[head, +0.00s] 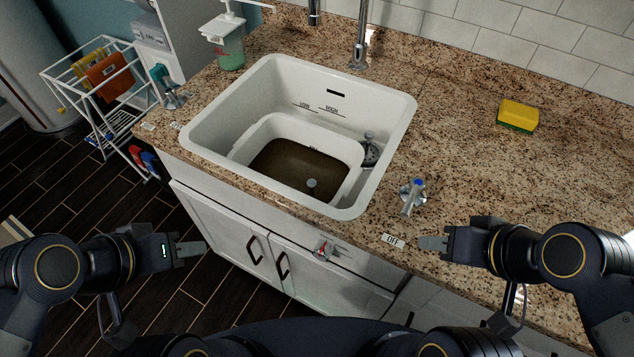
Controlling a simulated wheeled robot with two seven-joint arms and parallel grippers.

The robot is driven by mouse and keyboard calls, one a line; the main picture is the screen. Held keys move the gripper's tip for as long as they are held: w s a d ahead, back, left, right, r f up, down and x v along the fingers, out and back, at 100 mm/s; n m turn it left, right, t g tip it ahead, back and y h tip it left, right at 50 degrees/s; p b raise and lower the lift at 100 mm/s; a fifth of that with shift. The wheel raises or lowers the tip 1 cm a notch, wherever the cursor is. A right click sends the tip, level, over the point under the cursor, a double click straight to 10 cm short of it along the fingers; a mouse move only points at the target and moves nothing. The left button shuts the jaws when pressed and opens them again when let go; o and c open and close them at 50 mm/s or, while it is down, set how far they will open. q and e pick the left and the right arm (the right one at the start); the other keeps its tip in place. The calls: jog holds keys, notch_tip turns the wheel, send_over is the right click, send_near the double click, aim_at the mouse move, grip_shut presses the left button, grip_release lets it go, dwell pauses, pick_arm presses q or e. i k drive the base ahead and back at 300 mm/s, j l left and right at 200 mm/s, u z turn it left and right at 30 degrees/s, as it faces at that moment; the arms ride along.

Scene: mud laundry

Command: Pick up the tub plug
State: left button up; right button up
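A small round pale grey-blue piece, which looks like the tub plug (311,183), sits in the brown muddy water inside the inner white tub (240,152). The tub stands in the white sink (390,92). A metal drain fitting (370,152) with a small knob shows beside the tub on the right; I cannot tell its parts clearly. My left gripper (203,249) is in front of the cabinet, left of and below the sink, apart from everything. My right gripper (422,243) is above the counter's front edge, beside the OFF label. Both look empty; their finger gaps are not clear.
A blue-capped tap handle (412,196) stands right of the sink. A red-marked handle (322,250) is on the cabinet front. The metal faucet (360,45) and soap dispenser (228,45) are behind the sink. A yellow-green sponge (517,115) lies on the otherwise clear right counter.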

aim_at(312, 184)
jog(key=i+j+z, duration=0.1)
jog(key=j, duration=0.25)
jog(key=i+j, duration=0.15)
jog(key=j, duration=0.25)
jog(key=i+j+z, duration=0.15)
jog(key=j, duration=0.25)
jog(key=i+j+z, duration=0.1)
jog(key=j, duration=0.25)
jog(key=i+j, duration=0.1)
jog(key=j, duration=0.3)
jog(key=z, duration=0.05)
